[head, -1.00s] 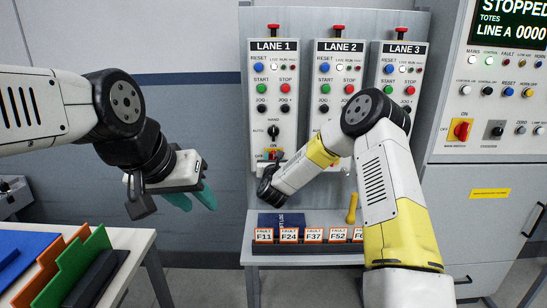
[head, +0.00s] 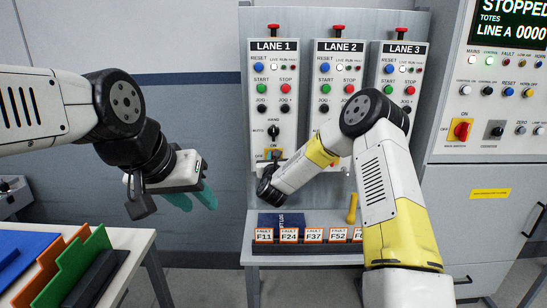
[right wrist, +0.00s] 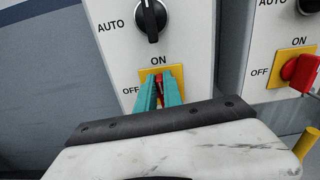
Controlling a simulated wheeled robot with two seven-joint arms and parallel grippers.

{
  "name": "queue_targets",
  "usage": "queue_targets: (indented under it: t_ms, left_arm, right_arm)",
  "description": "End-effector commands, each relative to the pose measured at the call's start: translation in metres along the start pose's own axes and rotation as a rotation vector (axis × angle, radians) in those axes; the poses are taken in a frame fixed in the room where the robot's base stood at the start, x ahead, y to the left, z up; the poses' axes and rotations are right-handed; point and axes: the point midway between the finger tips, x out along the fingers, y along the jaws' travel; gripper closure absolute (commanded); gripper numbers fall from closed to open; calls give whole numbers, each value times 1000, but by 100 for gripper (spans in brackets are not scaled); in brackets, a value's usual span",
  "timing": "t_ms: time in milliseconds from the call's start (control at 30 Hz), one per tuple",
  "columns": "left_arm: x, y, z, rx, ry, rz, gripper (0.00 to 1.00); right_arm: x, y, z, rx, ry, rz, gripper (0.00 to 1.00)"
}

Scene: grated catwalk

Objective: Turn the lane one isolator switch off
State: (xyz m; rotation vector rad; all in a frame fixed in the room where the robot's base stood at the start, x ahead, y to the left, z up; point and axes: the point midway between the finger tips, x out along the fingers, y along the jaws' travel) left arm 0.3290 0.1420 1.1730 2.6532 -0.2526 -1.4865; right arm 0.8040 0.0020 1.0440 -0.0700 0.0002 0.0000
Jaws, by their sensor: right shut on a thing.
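The lane one isolator is a yellow plate (right wrist: 149,74) with a red handle (right wrist: 160,82), low on the LANE 1 panel (head: 274,100). ON is printed above it and OFF to its left. My right gripper (right wrist: 160,84) is shut on the red handle, with a teal finger on each side. Only a red sliver shows between the fingers; it looks roughly upright, toward ON. In the head view my right wrist hides much of this grip. My left gripper (head: 194,198) is empty in front of the wall, left of the panel, with its teal fingers apart.
The LANE 2 panel (head: 339,90) and LANE 3 panel (head: 402,75) stand close to the right. Another red isolator handle (right wrist: 302,73) is beside my right gripper. A black AUTO selector knob (right wrist: 150,18) is just above. Fault tags (head: 289,236) line the shelf below.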

Motion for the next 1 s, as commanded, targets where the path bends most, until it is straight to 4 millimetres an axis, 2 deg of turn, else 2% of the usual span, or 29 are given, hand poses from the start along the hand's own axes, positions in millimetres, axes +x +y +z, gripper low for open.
queue_targets:
  t_ms: [267,1000]
  left_arm:
    - [0,0,0,0,0,0,64]
    - [0,0,0,0,0,0,64]
  right_arm:
    - [0,4,-1,-201,0,0,100]
    - [0,18,-8,-904,0,0,100]
